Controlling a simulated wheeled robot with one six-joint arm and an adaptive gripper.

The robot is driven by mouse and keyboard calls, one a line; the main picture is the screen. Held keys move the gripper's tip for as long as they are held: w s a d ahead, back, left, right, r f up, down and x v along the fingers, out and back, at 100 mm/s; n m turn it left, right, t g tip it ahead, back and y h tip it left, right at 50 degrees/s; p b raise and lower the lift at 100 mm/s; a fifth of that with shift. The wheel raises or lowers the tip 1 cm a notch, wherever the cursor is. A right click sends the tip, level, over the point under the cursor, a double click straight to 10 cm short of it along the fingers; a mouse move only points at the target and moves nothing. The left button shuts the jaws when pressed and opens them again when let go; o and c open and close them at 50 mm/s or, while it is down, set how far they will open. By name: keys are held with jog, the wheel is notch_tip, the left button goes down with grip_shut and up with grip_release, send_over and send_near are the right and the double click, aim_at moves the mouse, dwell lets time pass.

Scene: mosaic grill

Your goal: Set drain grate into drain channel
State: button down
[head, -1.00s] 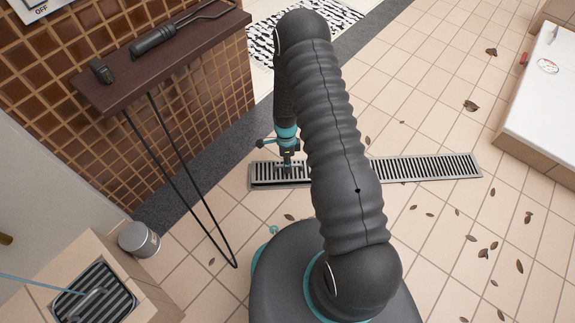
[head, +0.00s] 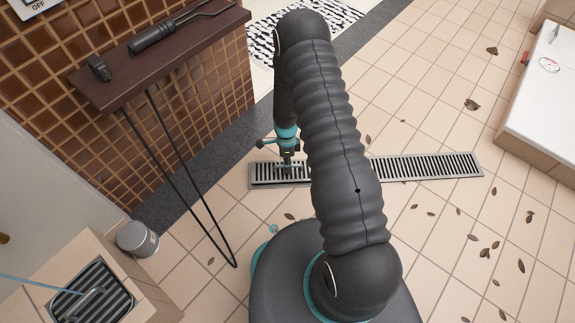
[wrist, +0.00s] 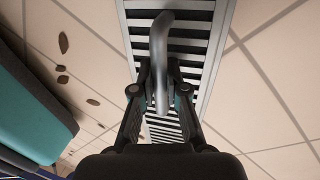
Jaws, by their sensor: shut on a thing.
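The drain grate (head: 265,171) is a slotted grey metal panel at the left end of the long drain line, partly behind my arm in the head view. Its raised, curved metal handle (wrist: 161,45) stands between my gripper's fingers in the wrist view. My gripper (wrist: 160,95) is shut on that handle; in the head view my gripper (head: 288,165) points straight down over the grate. The drain channel (head: 425,166) runs to the right with slotted cover showing. The grate lines up with it, but I cannot tell whether it sits fully flush.
A brown shelf (head: 160,60) with tools juts from the tiled wall at left. A metal can (head: 138,239) and a grated box (head: 92,290) stand at lower left. A white-topped block (head: 550,100) is at right. Dry leaves (head: 485,252) lie on the open tiles.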

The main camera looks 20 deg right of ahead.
jog(key=shift+f+b, duration=0.3)
jog(key=shift+f, duration=0.15)
jog(key=c, duration=1.1)
grip_release()
jog(key=v, duration=1.2)
